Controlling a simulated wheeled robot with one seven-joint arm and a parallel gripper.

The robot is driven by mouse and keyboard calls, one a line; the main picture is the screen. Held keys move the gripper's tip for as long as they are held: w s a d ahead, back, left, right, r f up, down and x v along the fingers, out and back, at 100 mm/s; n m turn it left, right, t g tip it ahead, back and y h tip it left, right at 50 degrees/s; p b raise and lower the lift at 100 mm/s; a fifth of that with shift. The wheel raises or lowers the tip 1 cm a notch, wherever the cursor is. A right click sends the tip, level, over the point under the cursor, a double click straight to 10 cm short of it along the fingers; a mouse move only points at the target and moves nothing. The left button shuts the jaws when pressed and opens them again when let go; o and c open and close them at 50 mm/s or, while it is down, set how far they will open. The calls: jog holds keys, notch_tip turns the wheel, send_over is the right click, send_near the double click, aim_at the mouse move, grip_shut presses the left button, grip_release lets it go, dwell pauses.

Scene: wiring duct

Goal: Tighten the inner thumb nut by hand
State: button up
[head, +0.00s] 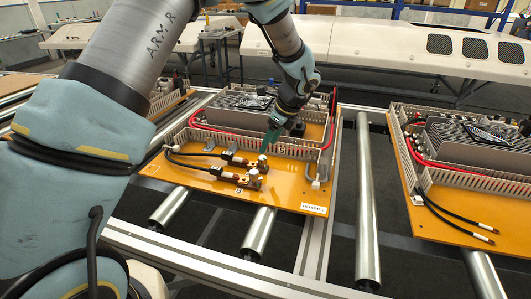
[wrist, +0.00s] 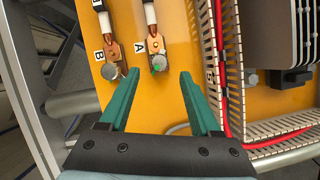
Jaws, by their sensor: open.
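In the head view the inner nut (head: 262,158) shows just below my gripper (head: 266,150), and the outer nut (head: 253,172) sits nearer the front.
The orange panel (head: 200,185) carries slotted wiring duct (wrist: 225,75), red cable and a black finned unit (head: 240,105) behind the nuts. Black cables (head: 190,155) run to the lugs. A similar panel (head: 460,225) lies on the rollers at right.

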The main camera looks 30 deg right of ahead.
jog(key=shift+b+v, duration=0.3)
jog(key=shift+v, duration=2.35)
jog(key=shift+w, duration=0.1)
